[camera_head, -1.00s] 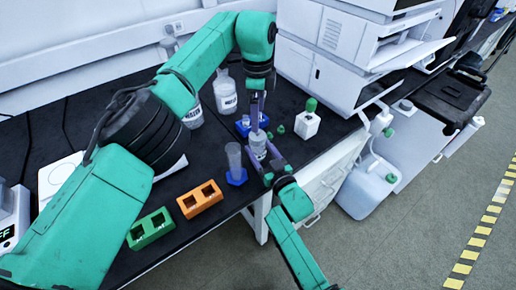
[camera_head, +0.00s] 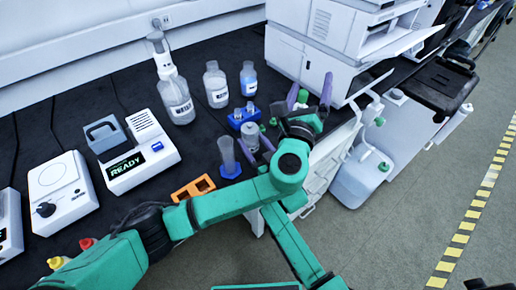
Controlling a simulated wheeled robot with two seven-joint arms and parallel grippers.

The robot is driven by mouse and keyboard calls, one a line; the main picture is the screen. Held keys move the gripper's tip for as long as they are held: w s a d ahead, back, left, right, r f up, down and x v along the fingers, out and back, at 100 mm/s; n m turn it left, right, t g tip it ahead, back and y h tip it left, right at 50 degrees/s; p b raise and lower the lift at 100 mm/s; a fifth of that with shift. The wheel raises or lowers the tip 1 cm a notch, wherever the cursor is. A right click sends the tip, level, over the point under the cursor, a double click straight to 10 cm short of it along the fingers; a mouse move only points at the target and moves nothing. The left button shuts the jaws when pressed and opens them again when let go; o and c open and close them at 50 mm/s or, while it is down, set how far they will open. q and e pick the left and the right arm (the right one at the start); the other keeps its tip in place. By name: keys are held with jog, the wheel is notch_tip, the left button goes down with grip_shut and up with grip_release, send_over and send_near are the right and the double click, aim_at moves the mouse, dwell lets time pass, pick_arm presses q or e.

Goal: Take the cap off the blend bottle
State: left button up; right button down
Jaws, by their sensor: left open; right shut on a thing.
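A small clear bottle (camera_head: 250,131), which I take to be the blend bottle, is at the front of the bench. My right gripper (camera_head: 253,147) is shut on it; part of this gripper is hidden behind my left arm. The bottle's mouth is too small to tell whether a cap sits on it. My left gripper (camera_head: 310,83) is open, to the right of the bottle and apart from it, its two purple fingers spread. Small green caps (camera_head: 273,121) lie on the bench beside the blue rack.
A blue rack (camera_head: 236,122) stands behind the bottle. A cylinder with a blue base (camera_head: 230,170) is to its left. A green-topped white container (camera_head: 302,97) is partly behind my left gripper. Larger bottles (camera_head: 216,88) stand farther back. An orange block (camera_head: 194,189) is front left.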

pick_arm(q)
jog(key=s+a+f+g+y, duration=0.2)
jog(key=s+a+f+y, duration=0.2)
jog(key=a+f+y, duration=0.35)
jog(key=m+g+y, duration=0.1)
jog(key=g+y, duration=0.1)
jog(key=g, duration=0.1)
send_near(249, 128)
jog(key=x, duration=0.9)
jog(key=shift+f, duration=0.25)
grip_shut()
jog(key=shift+r, duration=0.2)
jog(key=shift+r, duration=0.95)
